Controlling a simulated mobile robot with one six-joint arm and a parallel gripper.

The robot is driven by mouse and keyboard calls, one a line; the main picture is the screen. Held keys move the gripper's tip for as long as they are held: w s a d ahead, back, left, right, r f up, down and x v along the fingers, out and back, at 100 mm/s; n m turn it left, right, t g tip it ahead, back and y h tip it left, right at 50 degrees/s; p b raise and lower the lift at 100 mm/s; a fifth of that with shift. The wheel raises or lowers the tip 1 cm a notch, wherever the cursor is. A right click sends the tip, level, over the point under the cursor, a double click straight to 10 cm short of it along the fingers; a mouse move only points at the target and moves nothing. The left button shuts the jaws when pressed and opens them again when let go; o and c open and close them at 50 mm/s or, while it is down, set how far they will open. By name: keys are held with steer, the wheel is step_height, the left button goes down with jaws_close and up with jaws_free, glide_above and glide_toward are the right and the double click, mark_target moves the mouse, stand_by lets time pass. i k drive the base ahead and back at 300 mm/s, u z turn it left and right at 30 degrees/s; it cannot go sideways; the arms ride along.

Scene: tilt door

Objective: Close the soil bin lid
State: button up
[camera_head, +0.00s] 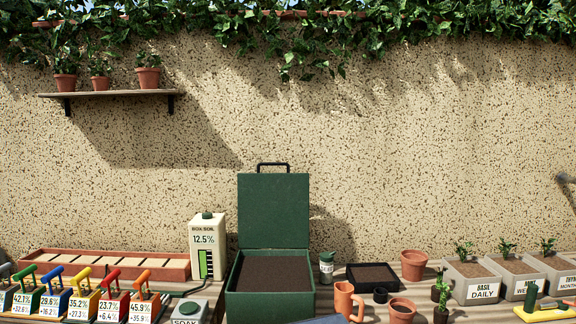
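The soil bin is a dark green box (270,307) at the front middle of the bench, filled with dark brown soil (272,273). Its green lid (273,212) stands open, about upright, at the back edge of the box. A black handle (272,165) sits on the lid's top edge. A small dark grey part (566,179) shows at the far right edge, well away from the bin. It may be the end of my gripper, but it is cut off by the frame, and its fingers cannot be made out.
Left of the bin stands a box soil meter (208,247) reading 12.5%. A shaker (326,268), an orange mug (344,300) and a black soil tray (373,277) stand close on the right. Labelled planters (472,285) fill the far right. The air before the wall is clear.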

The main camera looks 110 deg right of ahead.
mark_target(272, 208)
steer(key=u, duration=0.25)
steer(key=k, duration=0.5)
steer(key=z, duration=1.2)
steer(key=i, duration=0.4)
steer(key=z, duration=1.25)
steer(key=i, duration=0.3)
steer(key=u, duration=0.45)
